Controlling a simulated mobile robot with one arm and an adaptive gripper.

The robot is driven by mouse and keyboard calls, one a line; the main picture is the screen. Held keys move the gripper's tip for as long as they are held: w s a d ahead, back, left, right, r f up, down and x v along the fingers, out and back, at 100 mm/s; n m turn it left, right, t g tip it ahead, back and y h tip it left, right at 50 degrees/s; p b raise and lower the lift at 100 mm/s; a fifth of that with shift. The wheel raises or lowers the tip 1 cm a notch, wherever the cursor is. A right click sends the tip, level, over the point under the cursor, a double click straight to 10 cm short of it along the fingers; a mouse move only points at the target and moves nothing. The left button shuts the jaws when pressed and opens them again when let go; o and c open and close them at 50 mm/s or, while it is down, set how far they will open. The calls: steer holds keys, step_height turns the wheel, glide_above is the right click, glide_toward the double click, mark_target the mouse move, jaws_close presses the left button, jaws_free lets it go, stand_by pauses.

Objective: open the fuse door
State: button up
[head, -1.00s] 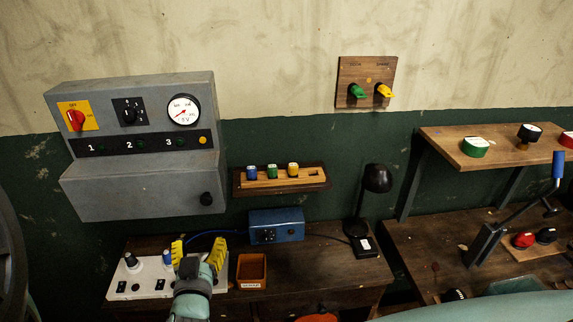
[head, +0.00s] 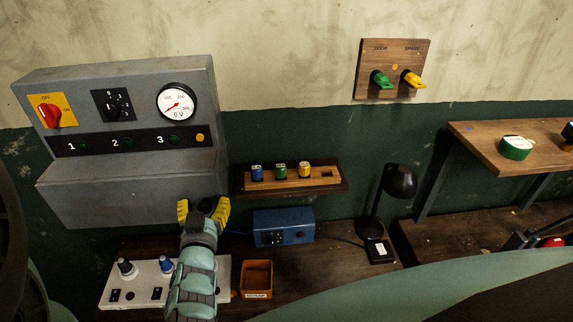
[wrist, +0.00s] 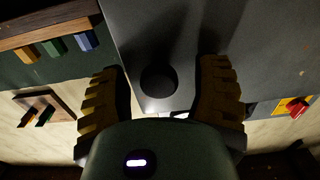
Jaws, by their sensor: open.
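The fuse door appears to be the lower front panel (head: 115,190) of the grey wall cabinet (head: 75,85), and it looks shut. Its round black knob (wrist: 159,80) shows in the wrist view, between my two yellow fingers. My gripper (head: 203,211) is open in front of the door's lower right corner. In the head view the fingers mostly hide the knob. In the wrist view the fingers (wrist: 163,72) stand on either side of the knob, with a gap on both sides. I cannot tell how deep the knob is between them.
A fuse rack (head: 325,185) with blue, green and yellow fuses hangs right of the cabinet. Below are a blue box (head: 290,228), an orange tray (head: 257,294), a white switch panel (head: 135,297) and a black lamp (head: 399,180). A key board (head: 365,60) hangs above.

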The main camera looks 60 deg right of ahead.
steer(key=shift+s, duration=0.1)
jaws_close()
stand_by(0.5)
